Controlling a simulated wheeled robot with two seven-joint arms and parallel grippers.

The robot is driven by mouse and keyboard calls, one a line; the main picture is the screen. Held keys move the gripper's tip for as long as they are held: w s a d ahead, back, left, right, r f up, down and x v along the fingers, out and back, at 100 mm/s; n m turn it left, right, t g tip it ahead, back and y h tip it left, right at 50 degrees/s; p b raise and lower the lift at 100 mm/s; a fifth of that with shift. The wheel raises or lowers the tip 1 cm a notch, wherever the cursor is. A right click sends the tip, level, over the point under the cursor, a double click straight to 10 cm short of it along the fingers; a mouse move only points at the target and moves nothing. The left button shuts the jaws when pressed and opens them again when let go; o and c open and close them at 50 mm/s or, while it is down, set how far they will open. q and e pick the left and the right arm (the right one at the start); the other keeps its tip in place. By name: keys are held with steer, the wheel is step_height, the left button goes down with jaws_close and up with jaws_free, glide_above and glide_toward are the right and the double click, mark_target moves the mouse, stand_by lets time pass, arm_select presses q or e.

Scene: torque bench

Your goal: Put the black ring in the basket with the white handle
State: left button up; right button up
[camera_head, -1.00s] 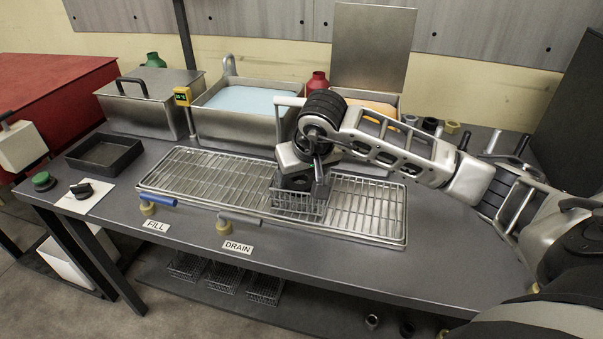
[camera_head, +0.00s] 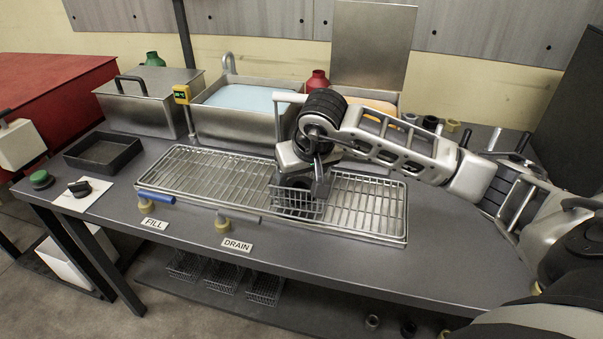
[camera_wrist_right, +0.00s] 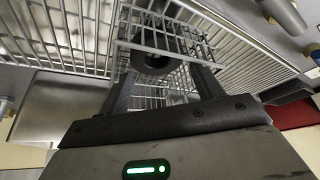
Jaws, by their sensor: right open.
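The black ring (camera_wrist_right: 155,60) shows in the wrist view between my right fingers, inside a small wire basket (camera_wrist_right: 165,98). In the head view this basket (camera_head: 296,207) stands on the drain rack, and the ring is a dark shape behind its wires. A white handle bar (camera_head: 289,97) on a thin upright shows just left of my right wrist; its lower end and link to the basket are partly hidden. My right gripper (camera_head: 300,185) points down at the basket, open, with its fingers on either side of the ring. My left gripper is not in view.
The wire drain rack (camera_head: 215,178) lies along the bench. Behind it stand a blue-filled tank (camera_head: 235,121), an orange-filled tank (camera_head: 375,105) and a lidded tank (camera_head: 150,105). A dark tray (camera_head: 103,152) is at left. Valves labelled FILL and DRAIN line the front.

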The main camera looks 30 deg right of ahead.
steer(key=shift+s+a+p, duration=0.15)
steer(key=shift+s+p, duration=0.05)
steer(key=shift+p, duration=0.15)
arm_select(q)
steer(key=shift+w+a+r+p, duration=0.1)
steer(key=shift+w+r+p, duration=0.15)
steer(key=shift+p, duration=0.2)
arm_select(e)
steer(key=d+v, duration=0.1)
steer(key=v, duration=1.1)
steer(key=shift+w+a+r, duration=0.2)
steer(key=shift+a+r, duration=0.2)
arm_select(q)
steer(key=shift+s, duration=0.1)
